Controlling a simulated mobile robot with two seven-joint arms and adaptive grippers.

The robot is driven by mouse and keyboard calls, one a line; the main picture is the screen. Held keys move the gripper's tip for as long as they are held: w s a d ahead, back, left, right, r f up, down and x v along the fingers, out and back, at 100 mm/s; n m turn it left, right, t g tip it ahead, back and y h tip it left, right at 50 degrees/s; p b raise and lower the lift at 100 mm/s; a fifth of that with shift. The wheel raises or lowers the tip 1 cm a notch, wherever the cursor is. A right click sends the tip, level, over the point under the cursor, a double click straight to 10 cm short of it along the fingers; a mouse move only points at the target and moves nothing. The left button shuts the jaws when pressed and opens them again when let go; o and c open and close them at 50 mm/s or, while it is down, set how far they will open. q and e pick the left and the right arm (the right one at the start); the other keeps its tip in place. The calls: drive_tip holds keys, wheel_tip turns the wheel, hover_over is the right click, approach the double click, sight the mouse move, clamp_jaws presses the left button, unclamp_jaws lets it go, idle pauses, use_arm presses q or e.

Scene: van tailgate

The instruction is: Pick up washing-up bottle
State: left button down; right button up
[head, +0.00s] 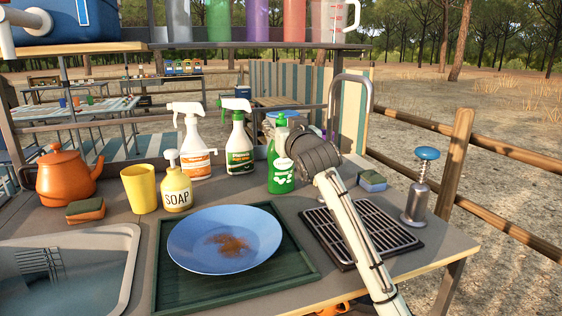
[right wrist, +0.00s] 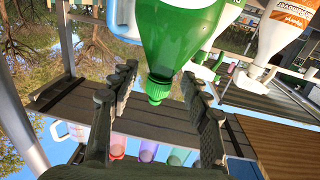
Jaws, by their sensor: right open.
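The green washing-up bottle (head: 281,170) stands upright at the back of the counter, with a green cap and a white label. My right gripper (head: 297,146) is open beside its upper right side and hides part of it. In the right wrist view, which is upside down, the bottle (right wrist: 172,40) shows with its green cap between the two open fingers of my right gripper (right wrist: 158,76). I cannot tell whether the fingers touch it. My left gripper is not in view.
Spray bottles (head: 239,150), a soap pump (head: 176,189) and a yellow cup (head: 140,189) stand left of the bottle. A blue plate (head: 195,240) lies in front. A curved tap (head: 369,100), sponge (head: 372,181) and black rack (head: 400,236) are to the right.

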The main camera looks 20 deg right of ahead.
drive_tip(key=shift+w, duration=0.5)
clamp_jaws()
drive_tip(key=shift+r, duration=0.1)
